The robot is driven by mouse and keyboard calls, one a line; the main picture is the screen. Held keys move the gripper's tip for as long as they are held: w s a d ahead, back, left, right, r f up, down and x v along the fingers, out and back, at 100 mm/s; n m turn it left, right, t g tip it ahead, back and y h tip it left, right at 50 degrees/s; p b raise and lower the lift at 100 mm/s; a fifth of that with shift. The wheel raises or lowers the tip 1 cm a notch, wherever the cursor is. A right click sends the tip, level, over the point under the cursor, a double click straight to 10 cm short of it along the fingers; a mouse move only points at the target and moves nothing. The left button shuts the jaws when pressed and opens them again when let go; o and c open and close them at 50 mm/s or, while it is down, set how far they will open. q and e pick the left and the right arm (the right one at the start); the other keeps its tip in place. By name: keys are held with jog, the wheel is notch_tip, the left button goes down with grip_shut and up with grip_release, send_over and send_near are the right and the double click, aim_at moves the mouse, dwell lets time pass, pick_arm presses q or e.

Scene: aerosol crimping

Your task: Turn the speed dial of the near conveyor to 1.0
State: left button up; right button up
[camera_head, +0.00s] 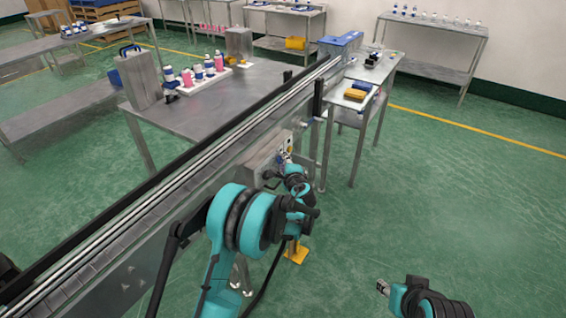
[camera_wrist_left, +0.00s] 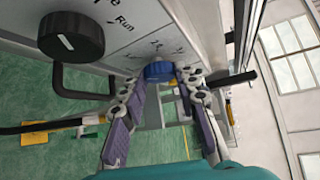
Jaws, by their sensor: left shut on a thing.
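The near conveyor (camera_head: 170,195) runs diagonally from lower left to upper middle, with a grey control box (camera_head: 262,165) on its side. In the left wrist view, a blue dial (camera_wrist_left: 158,71) sits on the panel, with partly legible marks above it. My left gripper (camera_wrist_left: 164,84) has its purple-padded fingers on either side of the blue dial, shut on it. In the head view, the left gripper (camera_head: 284,160) is at the control box and the dial is hard to make out. My right gripper (camera_head: 382,287) is at lower right, away from everything, too small to tell its jaws.
A black knob (camera_wrist_left: 70,37) with a white line, beside the word "Run", is left of the blue dial. A black bar handle (camera_wrist_left: 80,85) juts below it. Tables with bottles (camera_head: 205,72) stand beyond the conveyor. Open green floor (camera_head: 450,190) lies to the right.

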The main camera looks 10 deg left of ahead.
pick_arm(q)
jog(key=o, duration=1.2)
jog(key=shift+c, duration=0.2)
jog(key=v, duration=1.2)
jog(key=shift+a, duration=0.1)
